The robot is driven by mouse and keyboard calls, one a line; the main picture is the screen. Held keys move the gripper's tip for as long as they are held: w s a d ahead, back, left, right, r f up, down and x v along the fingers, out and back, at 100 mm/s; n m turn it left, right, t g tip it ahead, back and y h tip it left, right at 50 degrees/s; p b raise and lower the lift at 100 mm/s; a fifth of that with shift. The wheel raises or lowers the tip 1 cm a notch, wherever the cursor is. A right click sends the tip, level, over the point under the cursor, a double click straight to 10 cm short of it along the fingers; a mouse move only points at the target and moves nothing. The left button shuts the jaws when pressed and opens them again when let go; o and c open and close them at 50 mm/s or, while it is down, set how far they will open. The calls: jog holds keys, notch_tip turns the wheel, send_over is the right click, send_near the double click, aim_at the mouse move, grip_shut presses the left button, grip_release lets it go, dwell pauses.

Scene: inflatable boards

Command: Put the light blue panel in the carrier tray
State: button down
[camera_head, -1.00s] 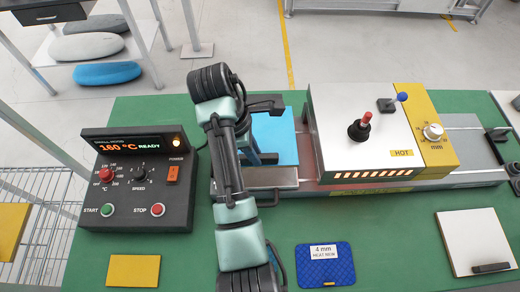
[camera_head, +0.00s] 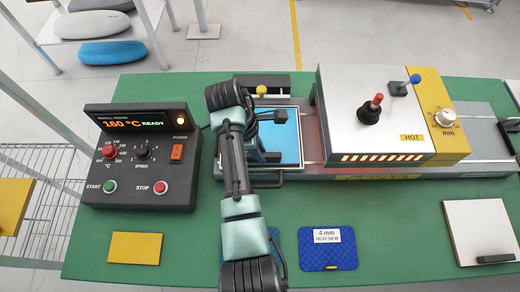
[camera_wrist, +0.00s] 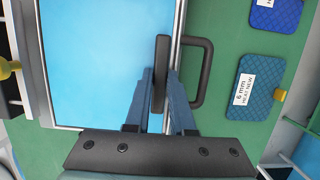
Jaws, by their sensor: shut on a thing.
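The light blue panel (camera_head: 287,137) lies flat within the silver rim of the carrier tray (camera_head: 301,140), left of the hot machine. In the wrist view the panel (camera_wrist: 95,65) fills much of the left half, with the tray's rim (camera_wrist: 46,75) along its side. The tray's dark handle (camera_wrist: 206,72) sticks out on the right there. My gripper (camera_head: 264,154) is at the panel's near edge, beside the handle.
The heater (camera_head: 375,115) stands right of the tray on the rail, marked HOT. A control box (camera_head: 138,157) is on the left, showing 160 °C READY. Blue pads (camera_head: 327,249), a yellow plate (camera_head: 135,248) and a white board (camera_head: 482,232) lie nearer on the green table.

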jog(key=shift+f, duration=0.1)
jog(key=c, duration=0.8)
grip_release()
jog(key=shift+o, duration=0.2)
jog(key=p+v, duration=0.4)
jog(key=v, duration=0.8)
